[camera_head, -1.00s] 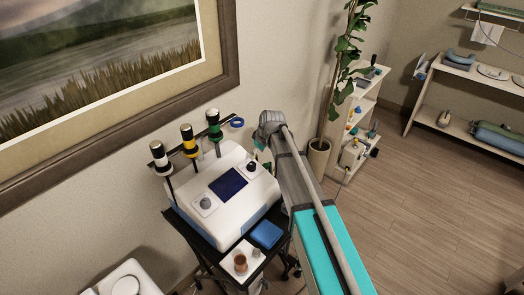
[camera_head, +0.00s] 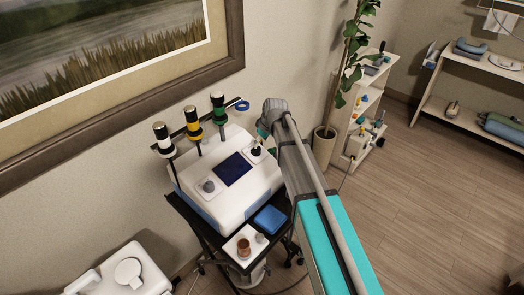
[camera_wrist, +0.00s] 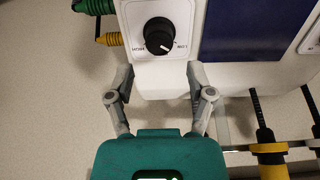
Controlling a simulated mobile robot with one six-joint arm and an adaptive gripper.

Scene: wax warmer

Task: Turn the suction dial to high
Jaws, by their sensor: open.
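The white machine (camera_head: 225,198) stands on a black cart, with a dark screen (camera_head: 234,170) on its sloped top. A black round dial (camera_head: 256,151) is on a white plate right of the screen. It also shows in the wrist view (camera_wrist: 159,37), with a pale mark at its lower right and small, barely legible labels on both sides. My gripper (camera_wrist: 159,78) is open and empty, its fingers spread apart below the dial in the wrist view, not closed on it. In the head view my arm hides most of the gripper. A grey dial (camera_head: 209,186) sits left of the screen.
Black, yellow and green-banded holders (camera_head: 193,121) stand behind the machine. A blue pad (camera_head: 270,219) and a small tray with a brown cup (camera_head: 243,247) are on the cart's front. A potted plant (camera_head: 324,145) and shelf (camera_head: 357,115) stand to the right.

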